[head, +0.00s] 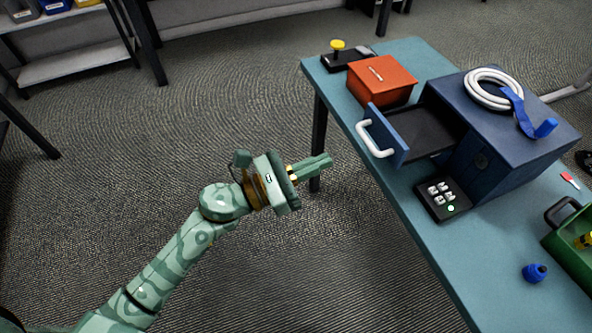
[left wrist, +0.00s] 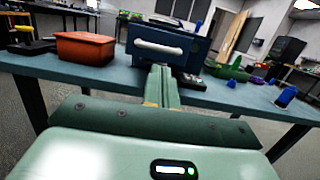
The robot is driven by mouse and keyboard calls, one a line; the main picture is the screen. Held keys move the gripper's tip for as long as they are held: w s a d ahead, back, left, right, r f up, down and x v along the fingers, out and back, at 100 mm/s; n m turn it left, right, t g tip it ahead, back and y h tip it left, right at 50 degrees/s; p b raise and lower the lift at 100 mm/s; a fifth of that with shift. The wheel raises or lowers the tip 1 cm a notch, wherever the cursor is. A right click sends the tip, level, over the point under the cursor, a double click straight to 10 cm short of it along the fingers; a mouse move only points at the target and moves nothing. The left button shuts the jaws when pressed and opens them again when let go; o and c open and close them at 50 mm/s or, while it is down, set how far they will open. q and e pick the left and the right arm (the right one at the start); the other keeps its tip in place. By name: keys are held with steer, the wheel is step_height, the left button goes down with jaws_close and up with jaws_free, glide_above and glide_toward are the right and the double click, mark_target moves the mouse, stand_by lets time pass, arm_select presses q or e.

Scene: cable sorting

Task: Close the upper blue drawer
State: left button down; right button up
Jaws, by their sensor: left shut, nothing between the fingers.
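The blue drawer (head: 388,136) stands pulled out of the dark blue cabinet (head: 512,160) on the table. Its inside looks dark and empty. Its white handle (head: 374,138) faces left, towards my left gripper. My left gripper (head: 328,162) is shut and empty, left of the drawer and apart from it, off the table's edge. In the left wrist view the shut fingers (left wrist: 161,84) point at the drawer front (left wrist: 160,45), just below its white handle (left wrist: 158,47). My right gripper is not in view.
A red box (head: 380,80) stands close beside the drawer. A black keypad (head: 442,198) sits in front of the cabinet. A coiled white cable (head: 492,90) with a blue strap lies on top. A green crate (head: 572,240) and blue object (head: 535,273) are at right.

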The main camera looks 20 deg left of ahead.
mark_target(412, 135)
arm_select(q)
steer(key=x, duration=0.7)
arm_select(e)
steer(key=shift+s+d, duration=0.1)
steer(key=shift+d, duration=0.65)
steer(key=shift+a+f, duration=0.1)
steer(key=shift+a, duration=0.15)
arm_select(q)
steer(key=f+b+x, duration=0.1)
steer(key=x, duration=0.3)
steer(key=b+x, duration=0.1)
steer(key=x, duration=0.4)
steer(key=f+b+x, duration=0.1)
steer(key=b+x, duration=0.1)
steer(key=x, duration=0.3)
steer(key=shift+d+f, duration=0.2)
steer(key=shift+f, duration=0.15)
steer(key=shift+w+d, duration=0.3)
steer(key=shift+r, duration=0.35)
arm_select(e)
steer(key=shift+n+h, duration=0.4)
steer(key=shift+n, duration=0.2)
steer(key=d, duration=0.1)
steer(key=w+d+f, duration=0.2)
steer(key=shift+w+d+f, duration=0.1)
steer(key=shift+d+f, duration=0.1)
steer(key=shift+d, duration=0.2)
